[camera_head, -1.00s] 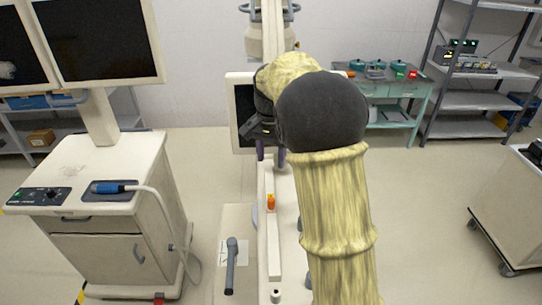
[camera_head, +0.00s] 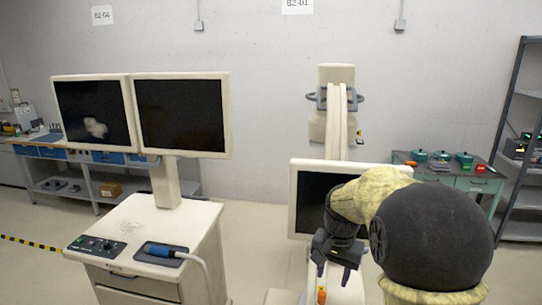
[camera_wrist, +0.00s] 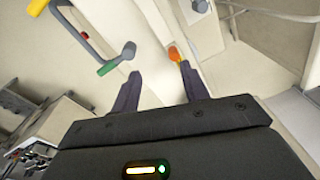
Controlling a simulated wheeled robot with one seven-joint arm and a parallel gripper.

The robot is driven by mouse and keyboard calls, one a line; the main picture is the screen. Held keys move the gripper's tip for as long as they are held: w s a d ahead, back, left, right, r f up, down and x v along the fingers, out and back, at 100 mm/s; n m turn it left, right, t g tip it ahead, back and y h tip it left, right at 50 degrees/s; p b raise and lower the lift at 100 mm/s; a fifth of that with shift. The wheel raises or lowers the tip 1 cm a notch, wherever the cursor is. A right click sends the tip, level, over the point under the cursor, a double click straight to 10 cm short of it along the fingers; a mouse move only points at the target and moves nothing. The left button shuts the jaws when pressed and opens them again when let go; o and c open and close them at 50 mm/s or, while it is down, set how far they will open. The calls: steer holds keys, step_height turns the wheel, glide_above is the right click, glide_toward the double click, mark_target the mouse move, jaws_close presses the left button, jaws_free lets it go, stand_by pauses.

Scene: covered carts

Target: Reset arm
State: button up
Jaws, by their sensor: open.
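My arm, in a yellowish cloth cover with a black joint, rises at the lower right of the head view. My gripper (camera_head: 337,258) points down in front of a dark monitor on a tall white machine (camera_head: 337,88). In the wrist view my gripper (camera_wrist: 162,80) shows two dark fingers set apart with nothing between them. An orange knob (camera_wrist: 174,54) lies just beyond the right finger, and it also shows below the gripper in the head view (camera_head: 322,295). A grey handle with a green end (camera_wrist: 112,62) lies beyond the left finger.
A white cart (camera_head: 150,232) with two monitors (camera_head: 180,115), a control panel and a blue probe (camera_head: 163,250) stands on the left. A green table (camera_head: 470,183) with pots and a dark shelf rack (camera_head: 520,150) are at the back right. Floor shows between cart and machine.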

steer(key=s+f+n+t, duration=0.1)
steer(key=s+f+n, duration=0.2)
steer(key=s, duration=0.5)
steer(key=s+f+n+b, duration=0.1)
steer(key=s+f+n, duration=0.2)
steer(key=s+f, duration=0.2)
steer(key=s, duration=0.3)
steer(key=shift+a+f+t, duration=0.25)
steer(key=shift+t, duration=0.15)
